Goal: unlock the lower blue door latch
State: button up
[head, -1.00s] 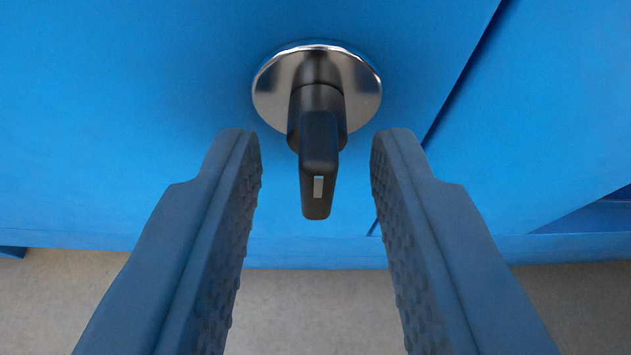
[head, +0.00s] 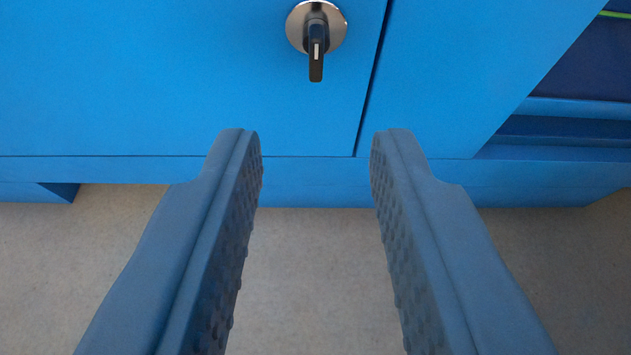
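The latch (head: 316,45) is a black handle on a round silver plate, set in the blue door (head: 180,75) near its right edge. The handle points straight down in the picture, with a small light mark on its front. My gripper (head: 315,150) is open and empty. Its two dark blue, textured fingers stand wide apart, below the latch in the picture and well back from the door. Nothing is between the fingers, and nothing hides the latch.
A vertical gap (head: 372,90) separates the door from a blue panel (head: 460,80) on its right. A darker recess (head: 580,60) lies at the far right. Below the blue base strip (head: 310,183), the grey floor (head: 310,270) is clear.

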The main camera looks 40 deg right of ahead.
jog(key=shift+v, duration=2.8)
jog(key=w+r+t+y, duration=0.1)
jog(key=w+r+y, duration=0.1)
jog(key=r, duration=1)
jog(key=w+r+t+y, duration=0.1)
jog(key=w+r+y, duration=0.1)
jog(key=r, duration=1)
jog(key=s+d+r+n+t+y, duration=0.1)
jog(key=s+r, duration=0.3)
jog(key=r, duration=0.8)
jog(key=s+d+r+n+t+y, duration=0.15)
jog(key=s+r, duration=0.25)
jog(key=r, duration=0.9)
jog(key=s+d+r+n+t+y, duration=0.1)
jog(key=s+d+r+n+y, duration=0.15)
jog(key=s+r, duration=1.2)
jog(key=s+d+r+n, duration=0.1)
jog(key=s+r, duration=0.3)
jog(key=s, duration=0.6)
jog(key=s+d+r+n+t+h, duration=0.1)
jog(key=s+d+r, duration=0.2)
jog(key=s, duration=0.7)
notch_tip(320, 180, up, 2)
jog(key=shift+s+d+r, duration=0.1)
jog(key=shift+s+d, duration=0.05)
jog(key=shift+s, duration=0.2)
